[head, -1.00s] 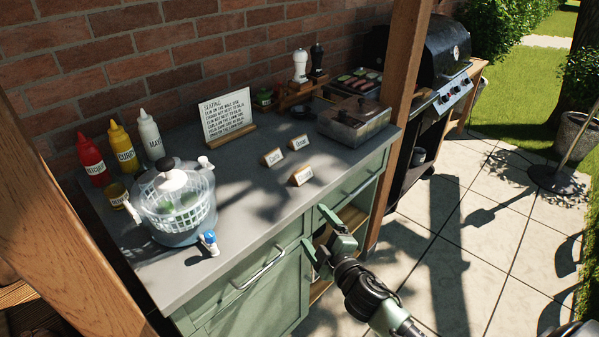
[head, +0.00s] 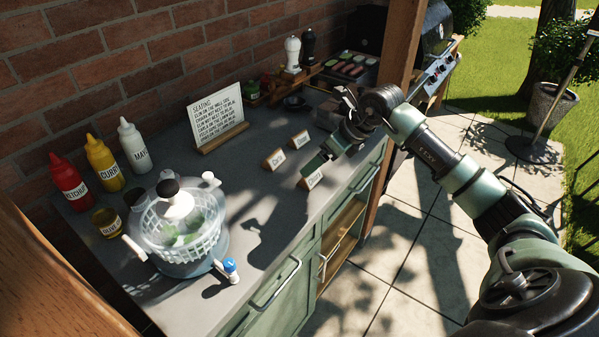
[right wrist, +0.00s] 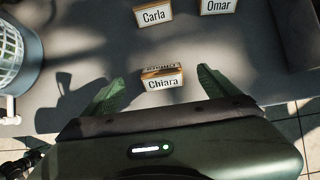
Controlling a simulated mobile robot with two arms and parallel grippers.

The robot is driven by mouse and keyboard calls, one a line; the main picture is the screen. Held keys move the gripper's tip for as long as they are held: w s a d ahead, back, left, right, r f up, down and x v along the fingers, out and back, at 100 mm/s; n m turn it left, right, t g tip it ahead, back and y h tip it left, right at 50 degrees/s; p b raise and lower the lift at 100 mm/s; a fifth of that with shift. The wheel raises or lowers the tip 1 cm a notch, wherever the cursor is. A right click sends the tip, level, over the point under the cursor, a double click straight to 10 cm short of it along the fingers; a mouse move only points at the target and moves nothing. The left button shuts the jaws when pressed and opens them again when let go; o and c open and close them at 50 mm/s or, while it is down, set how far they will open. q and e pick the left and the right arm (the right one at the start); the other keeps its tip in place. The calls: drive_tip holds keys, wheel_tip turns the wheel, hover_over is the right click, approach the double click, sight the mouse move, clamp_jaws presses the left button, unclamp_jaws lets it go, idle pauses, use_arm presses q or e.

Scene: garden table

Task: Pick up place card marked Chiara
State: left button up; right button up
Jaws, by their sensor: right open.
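The place card marked Chiara (head: 312,178) stands on the grey counter (head: 262,222), nearest the front edge of three cards. The Carla card (head: 274,160) and Omar card (head: 300,140) stand behind it. My right gripper (head: 328,146) is over the counter's front edge, close to the Chiara card. In the right wrist view, my right gripper (right wrist: 160,76) is open, and the Chiara card (right wrist: 162,79) shows between its fingertips without visible contact. Carla (right wrist: 155,14) and Omar (right wrist: 218,6) are beyond the fingers. My left gripper is not in view.
A salad spinner (head: 180,228) stands left on the counter, with sauce bottles (head: 103,162) behind it. A seating sign (head: 216,121) stands behind the cards. A wooden post (head: 402,60) and grill (head: 436,70) are at the right.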

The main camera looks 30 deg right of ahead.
sight(310, 176)
drive_tip(key=shift+w+f+p, duration=0.2)
drive_tip(key=shift+f+p, duration=0.05)
drive_tip(key=shift+f, duration=0.3)
drive_tip(key=shift+w+f+p, duration=0.15)
drive_tip(key=shift+f+p, duration=0.1)
drive_tip(key=shift+f, duration=0.25)
drive_tip(key=p+x, duration=0.1)
drive_tip(key=x, duration=0.3)
drive_tip(key=shift+s+a+p, duration=0.1)
drive_tip(key=shift+s+p, duration=0.05)
drive_tip(key=shift+p, duration=0.15)
drive_tip(key=shift+f, duration=0.3)
drive_tip(key=shift+w+f, duration=0.2)
drive_tip(key=shift+w, duration=0.05)
drive_tip(key=c, duration=1.3)
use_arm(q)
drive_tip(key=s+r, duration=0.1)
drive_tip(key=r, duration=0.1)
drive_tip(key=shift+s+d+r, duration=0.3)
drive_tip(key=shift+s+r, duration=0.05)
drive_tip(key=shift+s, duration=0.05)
use_arm(e)
drive_tip(key=shift+c, duration=0.7)
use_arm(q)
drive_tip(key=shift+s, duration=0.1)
use_arm(e)
drive_tip(key=shift+r, duration=0.15)
